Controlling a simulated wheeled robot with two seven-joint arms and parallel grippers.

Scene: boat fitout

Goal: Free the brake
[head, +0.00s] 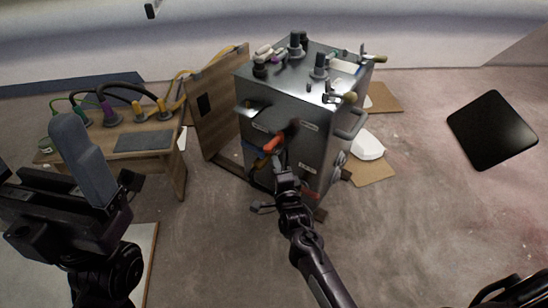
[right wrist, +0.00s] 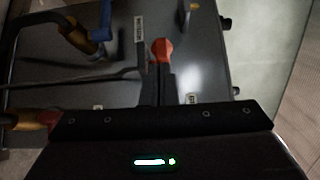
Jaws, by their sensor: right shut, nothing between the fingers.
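A grey metal cabinet (head: 290,125) stands in the middle of the head view, with small labels and several handles on its front. An orange-red handle (head: 272,144) is on that front. Which handle is the brake I cannot tell, as the labels are too small to read. My right gripper (head: 280,162) is shut and empty close to the front, just below the orange-red handle. In the right wrist view a red-orange knob (right wrist: 162,49) shows just beyond the dark fingers; contact is unclear. My left gripper (head: 82,155) is at the left, away from the cabinet; its jaw opening is unclear.
A yellow-handled part with a blue piece (right wrist: 80,38) and another red-orange handle (right wrist: 40,120) are near the right gripper. A wooden bench (head: 165,165) with cables stands left, beside an upright wooden board (head: 215,105). A black square mat (head: 491,130) lies right on open floor.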

